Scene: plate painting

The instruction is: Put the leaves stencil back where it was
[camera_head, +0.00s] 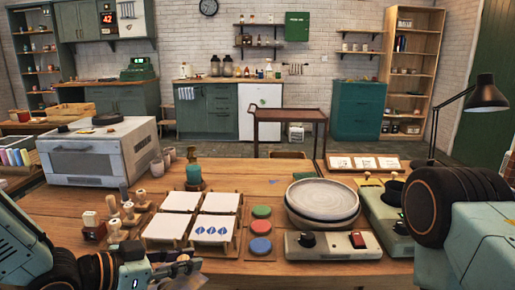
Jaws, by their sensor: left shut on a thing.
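My left gripper (180,266) is at the bottom edge, in front of the tile rack. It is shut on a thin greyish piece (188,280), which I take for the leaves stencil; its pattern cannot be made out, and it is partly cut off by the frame. A white tile with blue leaf shapes (212,231) lies at the front right of the rack, beside several plain white tiles (181,201). A wooden holder (407,164) at the back right bears three white cards (364,162). My right arm enters at right; its gripper is out of view.
Green, red and blue paint pads (261,226) lie right of the tiles. A grey round plate on a wheel (322,199), a control box (333,245) and a lamp (485,95) stand further right. Stamps (112,208) and a kiln (97,150) stand left.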

